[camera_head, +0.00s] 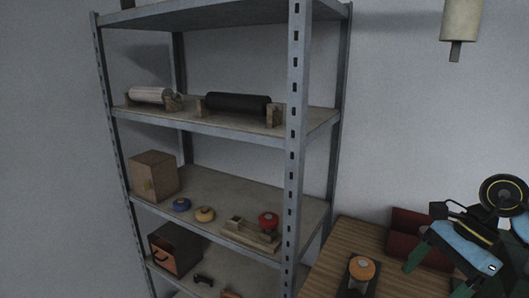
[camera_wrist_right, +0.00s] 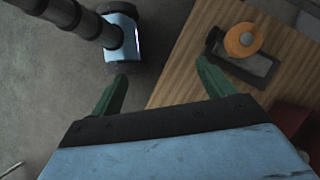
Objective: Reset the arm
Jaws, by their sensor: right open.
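My right gripper (camera_head: 438,274) comes in from the right side of the head view, over the wooden table. In the right wrist view its two green fingers (camera_wrist_right: 162,72) are spread apart with nothing between them. An orange round piece (camera_head: 362,268) sits on a dark holder (camera_head: 352,287) on the table, to the left of the gripper in the head view. In the right wrist view the orange piece (camera_wrist_right: 242,40) lies beyond the right finger, apart from it. My left gripper is not in view.
A grey metal shelf (camera_head: 297,120) stands at left, holding rollers, a wooden box (camera_head: 153,175) and several coloured round pieces. A dark red box (camera_head: 402,232) stands on the wooden table (camera_head: 335,262) beside my right arm. Bare floor (camera_wrist_right: 45,95) shows beyond the table edge.

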